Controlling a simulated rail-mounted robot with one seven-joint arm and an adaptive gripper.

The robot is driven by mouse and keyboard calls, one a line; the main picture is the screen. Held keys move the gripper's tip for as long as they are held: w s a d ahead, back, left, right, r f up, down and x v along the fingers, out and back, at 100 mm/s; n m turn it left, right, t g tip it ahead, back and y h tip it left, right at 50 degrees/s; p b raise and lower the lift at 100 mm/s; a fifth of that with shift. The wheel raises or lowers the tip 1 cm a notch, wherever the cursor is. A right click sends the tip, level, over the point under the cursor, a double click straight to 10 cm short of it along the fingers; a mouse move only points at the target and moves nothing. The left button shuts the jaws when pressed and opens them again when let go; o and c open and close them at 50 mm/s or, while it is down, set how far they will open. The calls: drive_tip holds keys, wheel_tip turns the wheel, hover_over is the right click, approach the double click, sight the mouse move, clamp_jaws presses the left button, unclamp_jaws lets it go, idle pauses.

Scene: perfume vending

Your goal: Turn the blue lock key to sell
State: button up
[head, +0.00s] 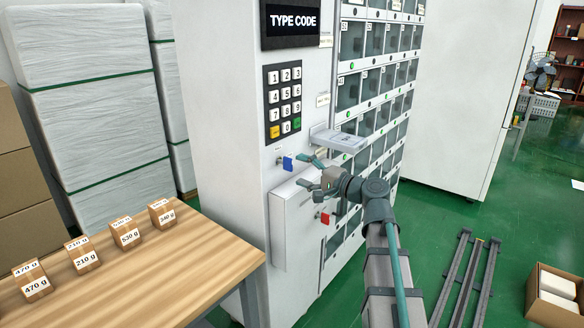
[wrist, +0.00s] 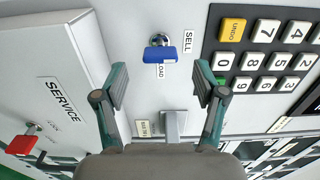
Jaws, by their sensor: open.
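The blue lock key (head: 287,163) sits in its lock on the white machine front, below the keypad. In the wrist view the blue key (wrist: 160,55) hangs from the round silver lock (wrist: 160,39), its head on the side of the LOAD label (wrist: 161,72). The SELL label (wrist: 187,41) is to the right of the lock. My gripper (head: 307,171) is open and empty, just in front of the machine. In the wrist view its two fingers (wrist: 160,84) are spread left and right, with the key ahead between their lines, apart from both.
A keypad (head: 283,100) is above the lock, and a grey shelf-like part (head: 340,140) juts out beside it. A SERVICE panel (wrist: 62,100) with a red key (wrist: 22,144) is below. A wooden table (head: 150,265) with small boxes is at left.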

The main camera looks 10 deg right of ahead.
drive_tip(key=v, duration=0.6)
idle(0.3)
